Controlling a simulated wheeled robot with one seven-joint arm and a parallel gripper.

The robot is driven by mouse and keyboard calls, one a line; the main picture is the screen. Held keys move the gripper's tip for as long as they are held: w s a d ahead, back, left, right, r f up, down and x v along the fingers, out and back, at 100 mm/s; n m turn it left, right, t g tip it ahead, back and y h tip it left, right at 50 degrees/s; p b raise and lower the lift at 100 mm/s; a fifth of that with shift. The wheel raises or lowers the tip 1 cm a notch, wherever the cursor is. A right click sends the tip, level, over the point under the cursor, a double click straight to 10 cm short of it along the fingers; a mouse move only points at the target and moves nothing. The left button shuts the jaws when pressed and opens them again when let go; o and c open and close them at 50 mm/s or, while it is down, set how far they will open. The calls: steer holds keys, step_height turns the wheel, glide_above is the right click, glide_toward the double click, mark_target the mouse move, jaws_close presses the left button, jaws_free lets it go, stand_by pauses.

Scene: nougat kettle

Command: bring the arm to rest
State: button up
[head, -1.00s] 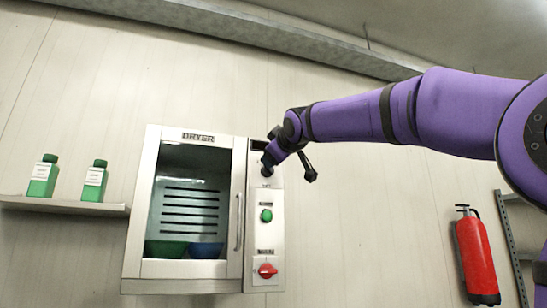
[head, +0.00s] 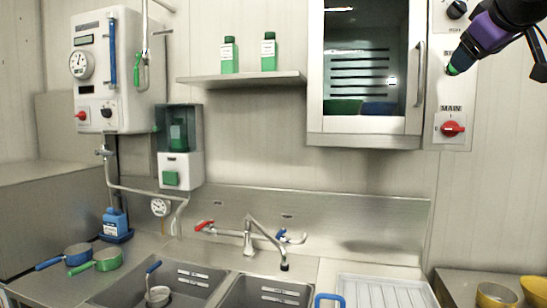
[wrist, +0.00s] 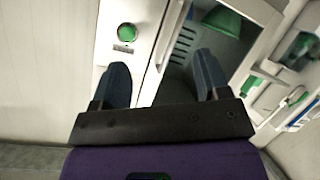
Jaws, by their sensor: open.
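My purple arm (head: 490,32) reaches in from the upper right of the head view. My gripper (head: 462,58) is in front of the dryer's control panel and partly covers its green button; whether it touches the panel I cannot tell from there. In the wrist view my gripper (wrist: 161,75) is open, with two dark fingers well apart and nothing between them. The green button (wrist: 126,31) lies beyond the left finger in that view, apart from it.
The dryer (head: 316,100) has a closed glass door, a handle and a red MAIN switch (head: 453,128). A shelf (head: 240,79) holds two green bottles. Below are a sink with a tap (head: 247,240) and a ribbed drainer (head: 385,292). Blue and green pans lie left.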

steer(key=s+a+f+m+g+y, duration=0.1)
steer(key=s+a+f+g, duration=0.1)
steer(key=s+f, duration=0.4)
steer(key=s+a+f+m+g+y, duration=0.1)
steer(key=s+a+f+g, duration=0.2)
steer(key=s+f, duration=0.4)
steer(key=s+a+f+m+g, duration=0.1)
steer(key=s+f, duration=0.5)
steer(key=f, duration=1.3)
steer(key=shift+s+a+f+m+g+y, duration=0.15)
steer(key=shift+s+a+m+g+y, duration=0.25)
steer(key=shift+a+g, duration=0.6)
steer(key=shift+d, duration=0.2)
